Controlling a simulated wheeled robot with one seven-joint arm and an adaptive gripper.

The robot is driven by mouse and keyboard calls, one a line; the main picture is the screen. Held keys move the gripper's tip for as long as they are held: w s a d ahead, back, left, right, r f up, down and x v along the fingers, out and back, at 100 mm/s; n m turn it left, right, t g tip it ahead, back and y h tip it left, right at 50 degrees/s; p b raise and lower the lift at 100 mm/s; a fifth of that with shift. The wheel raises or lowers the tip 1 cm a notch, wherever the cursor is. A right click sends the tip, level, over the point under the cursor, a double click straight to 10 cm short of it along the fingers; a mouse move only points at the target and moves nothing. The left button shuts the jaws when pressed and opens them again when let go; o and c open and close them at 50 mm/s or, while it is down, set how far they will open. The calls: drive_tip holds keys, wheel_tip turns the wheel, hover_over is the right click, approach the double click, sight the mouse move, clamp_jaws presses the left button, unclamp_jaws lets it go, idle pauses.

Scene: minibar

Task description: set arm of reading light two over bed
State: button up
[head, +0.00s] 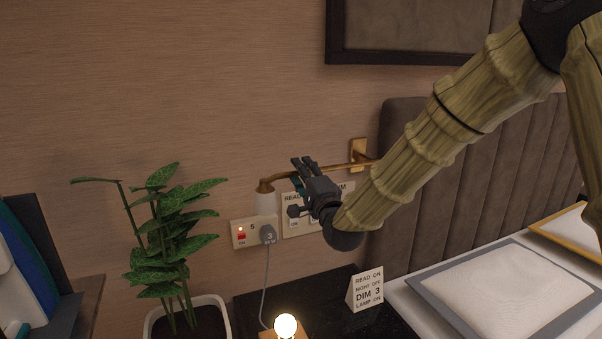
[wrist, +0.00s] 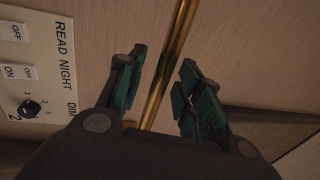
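The reading light has a brass arm (head: 334,168) that runs left along the wall from a brass wall mount (head: 359,152). My gripper (head: 302,164) is at the brass arm, between the lamp head and the mount. In the wrist view, my gripper (wrist: 163,72) is open, with the brass rod (wrist: 178,45) passing between its two teal-padded fingers. A gap shows beside the rod; I cannot tell whether either pad touches it. The gripper hides part of the switch panel.
A switch panel (wrist: 38,45) and a socket plate (head: 241,236) with a plugged cord are on the wall. Below are a lit bulb (head: 286,325), a sign card (head: 367,289) and a potted plant (head: 170,240). The padded headboard (head: 480,185) and bed are right.

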clamp_jaws()
